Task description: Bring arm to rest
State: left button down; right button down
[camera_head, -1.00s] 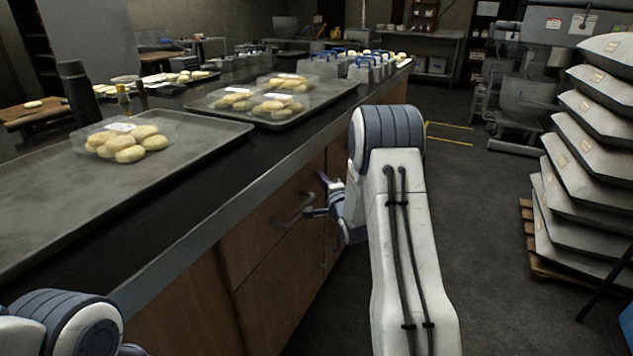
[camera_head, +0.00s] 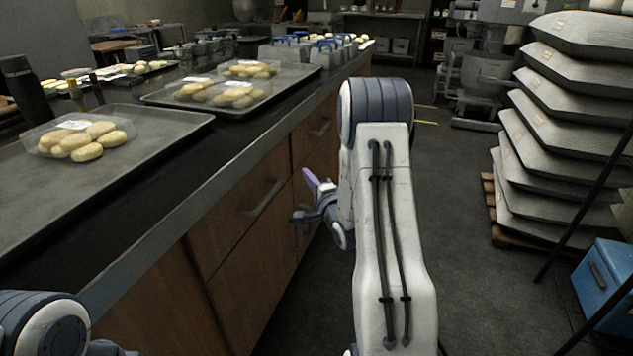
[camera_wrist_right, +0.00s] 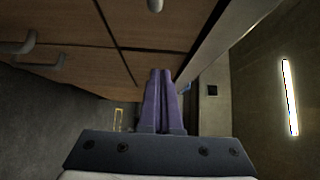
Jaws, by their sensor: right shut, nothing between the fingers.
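My right arm (camera_head: 385,210) stands in the middle of the head view, beside the wooden counter front. My right gripper (camera_head: 306,196) points left toward the drawers and is partly seen there. In the right wrist view its purple fingers (camera_wrist_right: 160,100) are together with nothing between them. It appears apart from the drawer front. Part of my left arm (camera_head: 45,322) shows at the bottom left corner; its gripper fingers are out of the picture.
The counter (camera_head: 190,190) carries metal trays (camera_head: 165,132) with bagged buns (camera_head: 85,140). Drawer handles (camera_head: 262,197) stick out near my right gripper. Stacked sacks (camera_head: 570,110) and a blue box (camera_head: 605,283) stand at right. The dark floor between is clear.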

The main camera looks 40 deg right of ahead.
jog(key=s+a+f+n+g+y, duration=0.1)
jog(key=s+a+f+n+g, duration=0.2)
jog(key=s+a+n+g, duration=0.35)
jog(key=s+a+f+n+g+y, duration=0.15)
jog(key=s+a+n+g, duration=0.25)
jog(key=a+n, duration=0.45)
jog(key=s+a+r+n+g+y, duration=0.1)
jog(key=s+a+r+n+g, duration=0.1)
jog(key=s+a+n, duration=0.4)
jog(key=s+a+r+n+g, duration=0.2)
jog(key=s+a+g, duration=0.1)
jog(key=s+a, duration=0.6)
jog(key=s+a+r+n+g+y, duration=0.1)
jog(key=s+a+r+n+g, duration=0.1)
jog(key=s+a+n, duration=0.5)
notch_tip(320, 180, up, 31)
jog(key=s+d+m+p, duration=0.1)
jog(key=s+m+p, duration=0.1)
jog(key=p, duration=2.9)
jog(key=shift+s+d+m+p, duration=0.2)
jog(key=shift+d+m+p, duration=0.05)
jog(key=shift+m+p, duration=0.1)
